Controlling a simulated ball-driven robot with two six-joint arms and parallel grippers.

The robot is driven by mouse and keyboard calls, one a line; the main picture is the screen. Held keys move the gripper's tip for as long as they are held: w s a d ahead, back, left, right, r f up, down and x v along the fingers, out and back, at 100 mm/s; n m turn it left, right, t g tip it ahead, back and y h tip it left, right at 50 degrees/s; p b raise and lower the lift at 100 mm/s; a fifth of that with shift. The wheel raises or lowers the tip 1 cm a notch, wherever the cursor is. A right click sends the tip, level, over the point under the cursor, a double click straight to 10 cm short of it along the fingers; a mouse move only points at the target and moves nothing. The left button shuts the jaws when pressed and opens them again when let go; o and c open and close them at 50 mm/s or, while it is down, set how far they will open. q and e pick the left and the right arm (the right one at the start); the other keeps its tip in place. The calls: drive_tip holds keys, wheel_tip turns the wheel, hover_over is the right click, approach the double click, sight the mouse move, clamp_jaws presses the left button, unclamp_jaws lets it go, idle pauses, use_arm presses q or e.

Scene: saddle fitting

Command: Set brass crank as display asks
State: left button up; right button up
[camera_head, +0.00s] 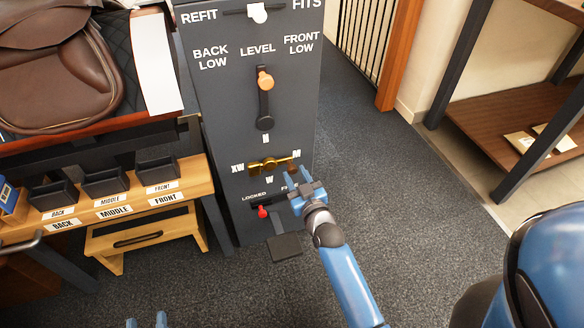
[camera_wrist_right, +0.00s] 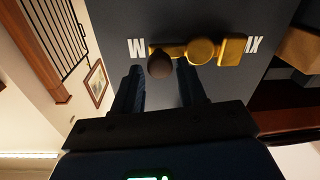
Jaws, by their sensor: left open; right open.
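The brass crank (camera_head: 266,164) is on the dark grey panel, among the marks N, M, W and XW. In the right wrist view the brass crank (camera_wrist_right: 201,50) lies across the panel, its dark knob (camera_wrist_right: 159,66) towards the M mark. My right gripper (camera_head: 298,177) is open just in front of the knob end. In its wrist view the fingers are on either side of the knob, and whether they touch it cannot be told. My left gripper (camera_head: 147,321) is open and empty at the bottom edge. No display screen is seen.
Below the crank, a red-knobbed slider (camera_head: 262,212) stands at LOCKED. An orange-knobbed lever (camera_head: 265,82) stands near LEVEL, and a white-knobbed switch (camera_head: 257,12) sits between REFIT and FITS. A brown saddle (camera_head: 60,70) and a wooden bench (camera_head: 185,187) stand left. Carpet right is clear.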

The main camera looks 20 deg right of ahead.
sight(294, 172)
drive_tip(key=shift+w+a, duration=0.2)
drive_tip(key=shift+w, duration=1.55)
clamp_jaws()
